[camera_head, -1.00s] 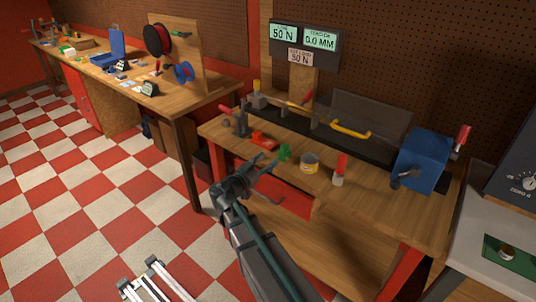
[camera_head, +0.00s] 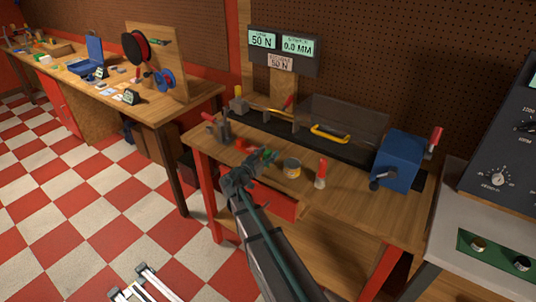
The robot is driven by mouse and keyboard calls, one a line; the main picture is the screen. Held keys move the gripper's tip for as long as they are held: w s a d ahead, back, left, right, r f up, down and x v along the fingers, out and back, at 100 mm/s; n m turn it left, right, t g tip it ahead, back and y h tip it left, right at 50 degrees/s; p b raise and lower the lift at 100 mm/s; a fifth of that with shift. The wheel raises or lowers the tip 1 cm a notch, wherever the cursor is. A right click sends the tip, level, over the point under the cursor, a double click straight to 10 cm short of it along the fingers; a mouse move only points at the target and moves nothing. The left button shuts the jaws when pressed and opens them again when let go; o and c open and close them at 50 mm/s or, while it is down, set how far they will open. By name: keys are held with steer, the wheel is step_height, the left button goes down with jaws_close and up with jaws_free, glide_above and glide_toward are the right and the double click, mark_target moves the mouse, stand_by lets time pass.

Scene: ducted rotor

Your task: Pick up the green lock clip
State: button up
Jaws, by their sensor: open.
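The green lock clip (camera_head: 272,155) is on the wooden workbench (camera_head: 345,208), between a red part (camera_head: 241,145) and a small yellow-labelled can (camera_head: 292,168). My gripper (camera_head: 261,161) is open, with its fingertips right at the clip in this view. The fingers partly cover the clip. I cannot tell whether they touch it or whether it sits between them.
A red-capped bottle (camera_head: 321,174) stands right of the can. A blue box with a crank (camera_head: 398,160) stands at the bench's right end. A yellow handle (camera_head: 330,134) lies behind on the black fixture. Readout displays (camera_head: 282,44) hang above.

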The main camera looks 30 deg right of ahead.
steer(key=shift+d, duration=0.1)
steer(key=shift+c, duration=0.3)
jaws_close()
steer(key=shift+r, duration=0.1)
